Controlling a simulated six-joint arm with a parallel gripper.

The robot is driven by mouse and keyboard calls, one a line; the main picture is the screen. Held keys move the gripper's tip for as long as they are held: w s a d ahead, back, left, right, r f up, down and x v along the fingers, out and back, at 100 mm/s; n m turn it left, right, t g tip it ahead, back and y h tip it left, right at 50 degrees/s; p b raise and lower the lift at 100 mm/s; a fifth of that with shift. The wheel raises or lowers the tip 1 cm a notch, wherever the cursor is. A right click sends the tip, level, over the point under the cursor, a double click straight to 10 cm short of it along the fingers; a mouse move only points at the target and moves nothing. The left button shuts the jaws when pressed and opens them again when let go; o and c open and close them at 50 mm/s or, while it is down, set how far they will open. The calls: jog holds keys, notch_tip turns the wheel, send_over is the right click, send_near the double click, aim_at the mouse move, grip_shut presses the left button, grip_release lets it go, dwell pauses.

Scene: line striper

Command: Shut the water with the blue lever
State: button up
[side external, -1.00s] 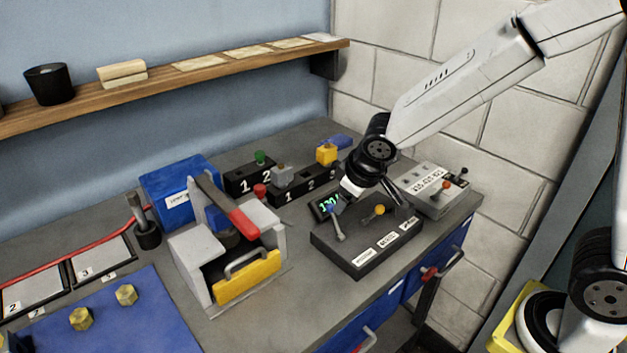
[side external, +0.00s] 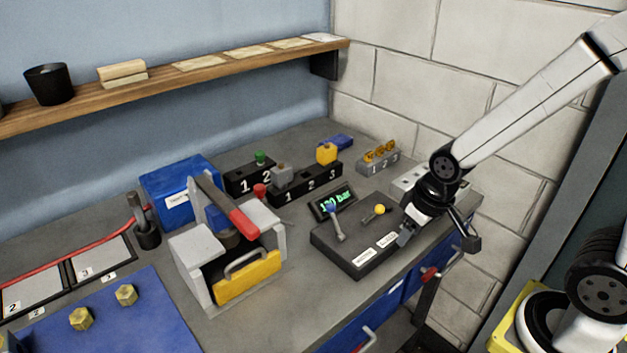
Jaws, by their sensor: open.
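The blue lever (side external: 337,226) stands on a dark control box (side external: 350,256) near the bench's front right. It has a blue knob and a grey stem that leans. A second lever with a yellow knob (side external: 378,210) is beside it on the right and lies low. My gripper (side external: 436,241) is open and empty at the right end of the box, apart from the blue lever. One finger is close to the box's right end; I cannot tell whether it touches. My gripper hides part of the box's right end.
A small display (side external: 334,202) with green digits and "bar" stands behind the box. A grey press-like frame (side external: 193,262) with a red handle is to the left. Numbered black holders (side external: 300,188) stand behind. A light panel (side external: 408,181) is partly behind my gripper.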

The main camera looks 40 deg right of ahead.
jog(key=shift+w, duration=0.15)
jog(key=c, duration=0.3)
jog(key=shift+w+r, duration=0.15)
jog(key=shift+w, duration=0.1)
grip_shut()
jog(key=w+a+r+n+g, duration=0.1)
jog(key=w+a+r, duration=0.1)
jog(key=w, duration=0.9)
jog(key=w+a+r+n+g, duration=0.1)
jog(key=w+a+r, duration=0.2)
jog(key=w, duration=0.8)
jog(key=shift+w+r+g+y, duration=0.15)
jog(key=shift+r+g+y, duration=0.2)
jog(key=shift+r, duration=0.6)
